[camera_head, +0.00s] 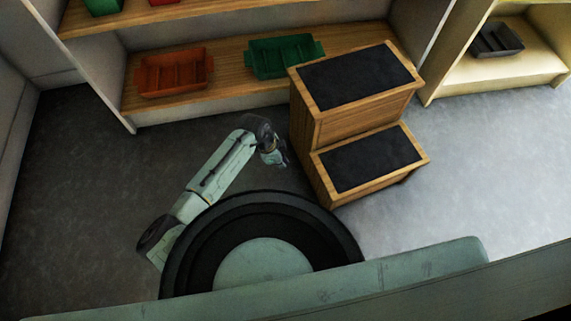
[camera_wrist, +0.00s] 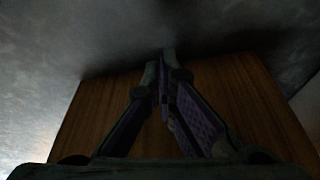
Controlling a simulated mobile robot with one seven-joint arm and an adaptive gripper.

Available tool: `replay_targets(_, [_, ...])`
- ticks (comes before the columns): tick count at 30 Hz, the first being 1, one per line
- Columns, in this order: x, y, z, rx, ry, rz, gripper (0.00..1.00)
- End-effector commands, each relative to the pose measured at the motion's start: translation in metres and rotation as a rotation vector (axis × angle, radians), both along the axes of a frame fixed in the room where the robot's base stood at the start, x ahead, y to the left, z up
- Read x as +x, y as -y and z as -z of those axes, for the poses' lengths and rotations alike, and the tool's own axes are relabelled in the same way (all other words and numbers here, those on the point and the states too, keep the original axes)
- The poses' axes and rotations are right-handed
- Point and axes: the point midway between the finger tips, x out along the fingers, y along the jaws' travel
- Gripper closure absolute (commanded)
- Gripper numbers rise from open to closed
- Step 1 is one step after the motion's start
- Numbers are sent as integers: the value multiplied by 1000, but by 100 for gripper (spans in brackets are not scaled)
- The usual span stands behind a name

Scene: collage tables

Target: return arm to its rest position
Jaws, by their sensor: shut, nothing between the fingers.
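My gripper (camera_head: 283,160) is at the end of my bent arm (camera_head: 222,168), left of the wooden step stool (camera_head: 312,131) and low over the floor. In the wrist view my gripper (camera_wrist: 164,75) has its two fingers together at the tips, with nothing seen between them. Brown wood, which seems to be the stool's side (camera_wrist: 88,115), fills the middle of the wrist view behind the fingers. I cannot tell how far the fingertips are from it, but no contact shows.
Low shelves at the back hold an orange tray (camera_head: 172,72) and a green tray (camera_head: 282,56). A dark tray (camera_head: 496,39) sits on a shelf at the right. The grey floor is clear left of my arm (camera_head: 90,170) and right of the stool (camera_head: 480,170).

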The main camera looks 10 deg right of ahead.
Motion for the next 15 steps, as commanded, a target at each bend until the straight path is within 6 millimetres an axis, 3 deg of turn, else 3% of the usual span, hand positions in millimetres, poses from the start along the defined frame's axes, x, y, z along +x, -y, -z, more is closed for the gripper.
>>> replay_targets(3, [0, -3, -11, 0, -1, -1, 100])
replay_targets(12, [0, -4, -14, 0, -1, -1, 100])
replay_targets(15, [0, -4, -24, 0, -1, 0, 100])
